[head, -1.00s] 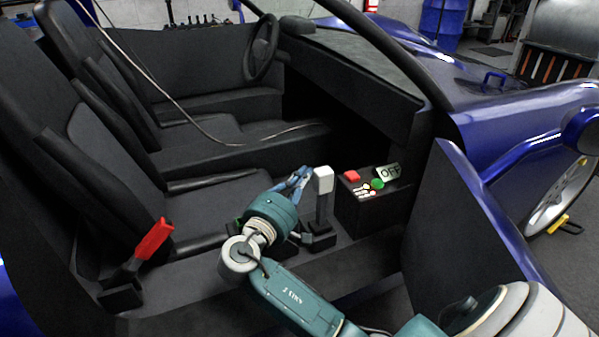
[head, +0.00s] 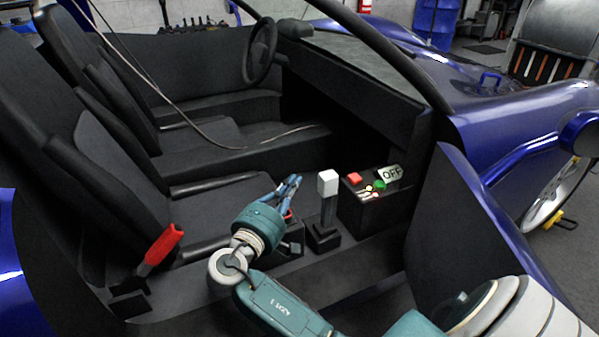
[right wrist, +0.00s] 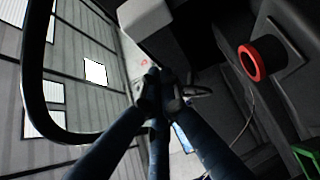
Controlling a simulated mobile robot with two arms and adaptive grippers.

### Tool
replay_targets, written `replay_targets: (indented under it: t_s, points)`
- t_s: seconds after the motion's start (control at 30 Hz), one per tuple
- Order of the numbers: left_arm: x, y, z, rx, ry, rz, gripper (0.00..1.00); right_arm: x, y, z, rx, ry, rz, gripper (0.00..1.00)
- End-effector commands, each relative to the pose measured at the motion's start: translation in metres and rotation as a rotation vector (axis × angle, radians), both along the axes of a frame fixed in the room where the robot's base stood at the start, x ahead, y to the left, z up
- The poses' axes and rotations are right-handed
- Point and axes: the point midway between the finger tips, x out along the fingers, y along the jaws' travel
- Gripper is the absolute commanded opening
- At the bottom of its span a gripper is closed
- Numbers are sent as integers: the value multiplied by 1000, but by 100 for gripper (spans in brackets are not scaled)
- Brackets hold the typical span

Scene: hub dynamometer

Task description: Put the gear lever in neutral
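The gear lever (head: 328,184) has a white block knob on a dark stem, and it stands near upright in a black base on the car's sill-side console. My right gripper (head: 296,181) is left of the knob, apart from it, with its narrow blue fingers drawn together and nothing between them. In the right wrist view the fingers (right wrist: 165,82) converge near the middle. A pale block that looks like the knob (right wrist: 145,14) is at the top edge there. My left gripper is not in view.
A black box (head: 360,208) with red and green buttons and an OFF sign (head: 391,174) stands right of the lever. A red-handled lever (head: 160,246) is at the lower left. Seats (head: 125,185) and a steering wheel (head: 262,50) lie behind. A thin cable hangs across the cabin.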

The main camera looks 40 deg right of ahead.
Motion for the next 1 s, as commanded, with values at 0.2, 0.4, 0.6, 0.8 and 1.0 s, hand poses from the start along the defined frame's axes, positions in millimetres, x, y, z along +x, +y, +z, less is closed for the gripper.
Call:
replay_targets:
  t_s: [0.2, 0.4, 0.6, 0.8, 1.0]
  points:
    - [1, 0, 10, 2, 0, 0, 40, -14, 30, 0, 2, 1, 2, 0]
    - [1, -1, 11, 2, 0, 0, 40, -17, 38, 0, 1, 0, 1, 0]
    - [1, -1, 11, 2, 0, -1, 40, -17, 38, 0, 1, 0, 1, 0]
    - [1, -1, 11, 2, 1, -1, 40, -17, 38, 0, 1, 0, 2, 0]
    - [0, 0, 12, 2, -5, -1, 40, -17, 38, 0, 1, 0, 2, 0]
